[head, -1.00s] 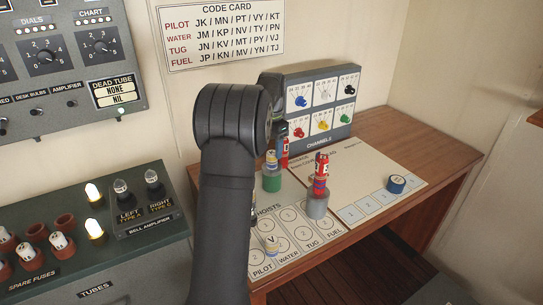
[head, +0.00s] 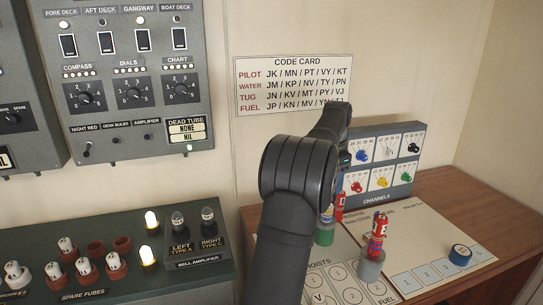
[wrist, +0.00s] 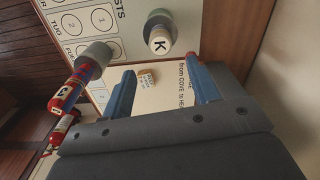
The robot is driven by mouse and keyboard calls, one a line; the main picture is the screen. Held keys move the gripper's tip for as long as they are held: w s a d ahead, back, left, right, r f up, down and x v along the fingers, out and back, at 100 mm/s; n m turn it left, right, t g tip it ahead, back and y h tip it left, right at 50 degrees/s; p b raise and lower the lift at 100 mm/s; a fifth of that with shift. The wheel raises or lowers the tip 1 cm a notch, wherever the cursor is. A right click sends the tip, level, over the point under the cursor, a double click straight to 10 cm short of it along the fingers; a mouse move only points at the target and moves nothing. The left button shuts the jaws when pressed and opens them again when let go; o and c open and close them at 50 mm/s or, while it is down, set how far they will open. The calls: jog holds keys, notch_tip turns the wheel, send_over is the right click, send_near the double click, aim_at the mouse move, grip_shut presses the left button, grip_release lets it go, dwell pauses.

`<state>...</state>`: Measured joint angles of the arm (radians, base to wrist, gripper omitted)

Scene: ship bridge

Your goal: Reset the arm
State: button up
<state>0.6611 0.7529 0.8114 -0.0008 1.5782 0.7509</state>
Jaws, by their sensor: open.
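My arm rises through the middle of the head view and bends over the desk; its gripper is hidden there. In the wrist view my gripper (wrist: 161,68) is open, its two blue fingers apart with nothing held between them. A red roll (head: 378,230) stands upright in a grey holder (head: 370,265) on the desk; it also shows at left in the wrist view (wrist: 72,88). A green holder (head: 325,236) is partly behind my arm. A piece marked K (wrist: 159,40) shows beyond the fingers. A second red roll (head: 340,190) is near the channels box.
The channels box (head: 385,200) with coloured knobs stands at the back of the wooden desk (head: 450,195). A blue-topped round piece (head: 460,254) sits on the numbered card. A fuse and bell-amplifier console (head: 190,275) is at left. A code card (head: 295,84) hangs on the wall.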

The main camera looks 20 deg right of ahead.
notch_tip(320, 180, down, 11)
jog(key=shift+f, duration=0.1)
jog(key=shift+r, duration=1.85)
jog(key=shift+f, duration=0.1)
